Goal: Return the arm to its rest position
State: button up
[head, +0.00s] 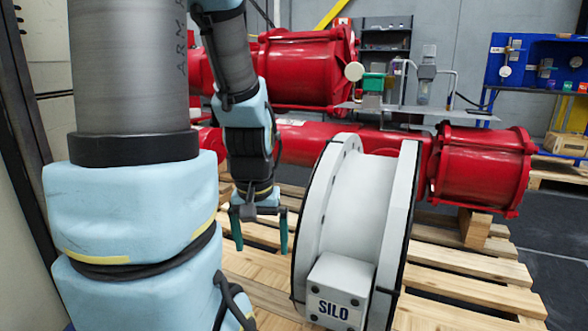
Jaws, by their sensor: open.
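My arm shows at the left of the head view, with a large blue and grey link close to the camera. Its far part hangs down behind that link. My gripper (261,236) points downward with its two green fingers apart and nothing between them. It is above the wooden pallet (450,262), left of the white flanged valve body (365,210), which has a box marked SILO on its front. A gap shows between the right finger and the white flange in the picture; the true depth between them is hard to tell.
Red actuator cylinders (300,72) lie behind my gripper, and another red cylinder (480,165) is at the right. Small fittings and tubing (425,80) sit on top. A blue panel (535,62) stands at the back right. Dark floor (560,240) is open at the right.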

notch_tip(320, 180, up, 30)
jog(key=p, duration=2.7)
jog(key=shift+p, duration=0.35)
